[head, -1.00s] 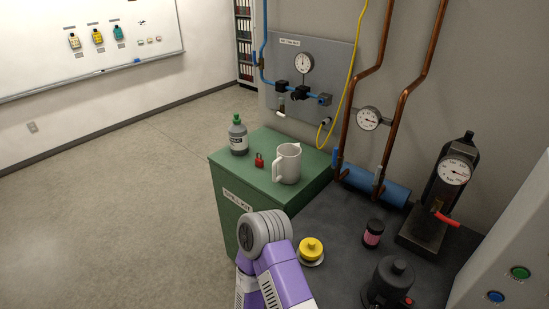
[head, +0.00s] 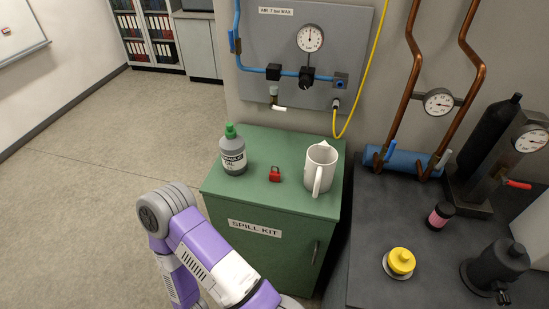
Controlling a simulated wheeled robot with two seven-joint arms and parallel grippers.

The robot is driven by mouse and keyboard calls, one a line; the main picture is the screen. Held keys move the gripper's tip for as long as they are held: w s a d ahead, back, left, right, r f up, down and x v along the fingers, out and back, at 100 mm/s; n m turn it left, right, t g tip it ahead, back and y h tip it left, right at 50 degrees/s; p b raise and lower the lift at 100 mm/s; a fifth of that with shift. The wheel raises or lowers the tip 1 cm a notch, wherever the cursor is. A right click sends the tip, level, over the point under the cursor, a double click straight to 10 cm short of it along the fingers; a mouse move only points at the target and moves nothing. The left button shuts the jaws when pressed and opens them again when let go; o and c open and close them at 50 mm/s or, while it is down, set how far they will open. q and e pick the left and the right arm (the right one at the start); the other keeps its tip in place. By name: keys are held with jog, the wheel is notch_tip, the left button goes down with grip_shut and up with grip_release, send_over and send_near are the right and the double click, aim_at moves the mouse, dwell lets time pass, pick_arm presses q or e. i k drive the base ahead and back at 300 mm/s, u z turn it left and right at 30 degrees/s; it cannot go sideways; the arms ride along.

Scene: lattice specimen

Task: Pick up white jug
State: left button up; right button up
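The white jug (head: 320,168) stands upright on the right part of the green spill kit cabinet's top (head: 268,148). Its handle faces toward me and its spout points to the back. One of my arms, purple and white with a grey joint, reaches across the lower left of the head view in front of the cabinet, apart from the jug. No gripper fingers show in the view.
A grey bottle with a green cap (head: 233,155) and a red padlock (head: 275,174) stand left of the jug. A dark bench (head: 366,235) to the right holds a yellow-topped item (head: 400,262), a small black jar (head: 440,215) and a blue cylinder (head: 400,160). A yellow hose (head: 366,85) hangs behind.

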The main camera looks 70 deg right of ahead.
aim_at(321, 159)
jog(key=i, duration=0.4)
jog(key=z, duration=2.95)
